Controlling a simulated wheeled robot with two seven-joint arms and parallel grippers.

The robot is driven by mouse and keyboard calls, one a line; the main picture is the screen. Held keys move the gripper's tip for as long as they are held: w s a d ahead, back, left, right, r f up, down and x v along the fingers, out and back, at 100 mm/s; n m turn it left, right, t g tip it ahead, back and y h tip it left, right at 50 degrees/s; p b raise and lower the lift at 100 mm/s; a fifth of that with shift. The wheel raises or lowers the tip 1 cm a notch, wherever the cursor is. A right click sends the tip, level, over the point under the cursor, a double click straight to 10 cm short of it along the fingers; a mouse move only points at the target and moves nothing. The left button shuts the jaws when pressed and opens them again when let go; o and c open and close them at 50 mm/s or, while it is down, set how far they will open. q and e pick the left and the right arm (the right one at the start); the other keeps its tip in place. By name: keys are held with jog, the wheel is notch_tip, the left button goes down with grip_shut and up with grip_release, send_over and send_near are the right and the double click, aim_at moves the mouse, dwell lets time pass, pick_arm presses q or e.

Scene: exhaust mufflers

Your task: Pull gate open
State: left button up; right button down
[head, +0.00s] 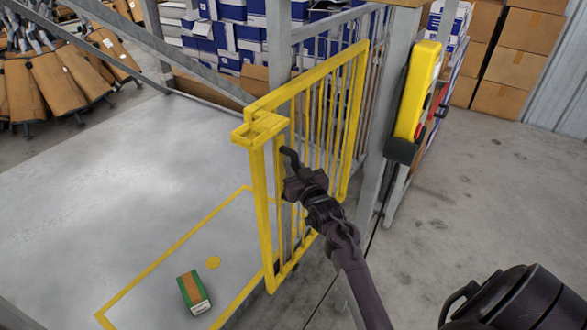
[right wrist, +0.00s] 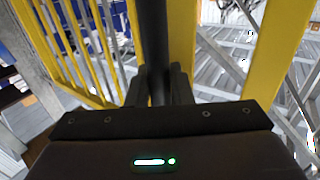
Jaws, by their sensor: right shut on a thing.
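The yellow barred gate (head: 350,120) stands upright in the middle of the head view, its near post (head: 262,200) at the left end. A dark handle (head: 290,154) sticks out from the gate near that post. My right gripper (head: 303,183) is shut on this handle, on the near side of the gate. In the right wrist view the handle (right wrist: 154,35) is a dark upright bar between the two fingers of the gripper (right wrist: 160,82), beside a wide yellow gate upright (right wrist: 183,40). My left gripper is not in view.
A grey platform (head: 110,190) with yellow floor lines lies left of the gate. A green and brown box (head: 194,291) sits on it. A yellow control box (head: 418,90) hangs on a grey post at the right. Concrete floor (head: 480,190) at the right is clear.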

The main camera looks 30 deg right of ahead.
jog(key=b, duration=0.2)
send_near(304, 141)
jog(key=w, duration=0.3)
jog(key=w+d, duration=0.1)
jog(key=shift+w+f, duration=0.3)
jog(key=shift+d+r, duration=0.1)
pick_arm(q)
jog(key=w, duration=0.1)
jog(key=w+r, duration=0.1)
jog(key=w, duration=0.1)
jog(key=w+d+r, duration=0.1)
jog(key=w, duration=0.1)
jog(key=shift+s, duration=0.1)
pick_arm(e)
jog(key=c, duration=1.6)
grip_release()
